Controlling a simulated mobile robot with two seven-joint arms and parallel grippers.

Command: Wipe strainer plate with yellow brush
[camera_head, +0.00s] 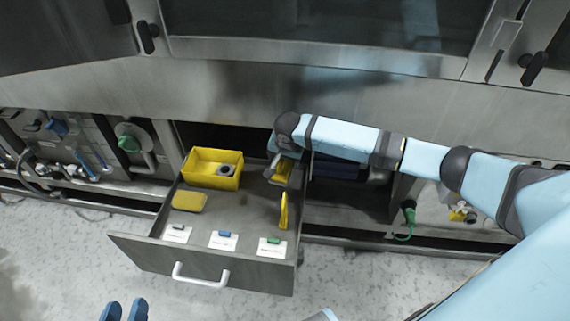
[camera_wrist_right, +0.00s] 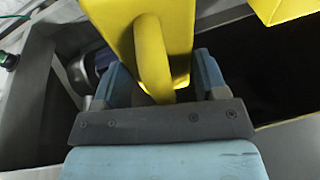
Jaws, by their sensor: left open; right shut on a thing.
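My right gripper (camera_head: 280,168) reaches over the right back part of the open drawer. In the right wrist view, its blue fingers (camera_wrist_right: 165,85) are shut on the curved handle of a yellow tool, which looks like the yellow brush (camera_wrist_right: 120,22). Part of this tool shows beside the gripper in the head view (camera_head: 284,173). Its bristles are hidden. My left gripper (camera_head: 125,311) is at the bottom edge of the head view, open and empty, in front of the drawer. I cannot make out a strainer plate in either view.
Pipes and a green knob (camera_head: 128,143) are at left.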

